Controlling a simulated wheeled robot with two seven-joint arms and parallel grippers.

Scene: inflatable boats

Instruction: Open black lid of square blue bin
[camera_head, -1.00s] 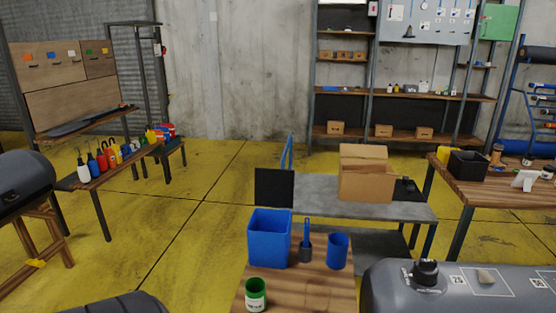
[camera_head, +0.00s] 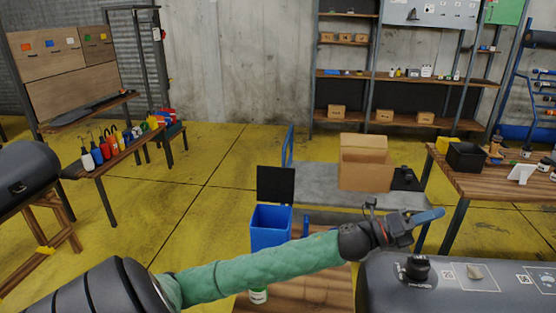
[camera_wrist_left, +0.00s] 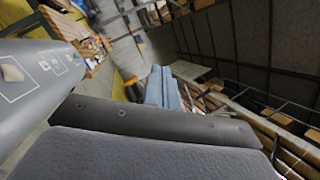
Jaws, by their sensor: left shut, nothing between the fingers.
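The square blue bin (camera_head: 270,228) stands on the small wooden table (camera_head: 310,293), with its lower part partly behind my left arm. Its black lid (camera_head: 275,183) stands upright at the bin's back edge, so the top of the bin is open. My left gripper (camera_head: 428,216) is shut and empty, right of the bin and pointing right, above the grey tank. Its blue fingers also show in the left wrist view (camera_wrist_left: 161,88). That view shows neither bin nor lid. My right gripper is not in view.
A green-and-white can (camera_head: 258,295) shows below the arm. A grey tank (camera_head: 470,285) lies at right. A grey cart (camera_head: 325,180) with a cardboard box (camera_head: 366,165) stands behind.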

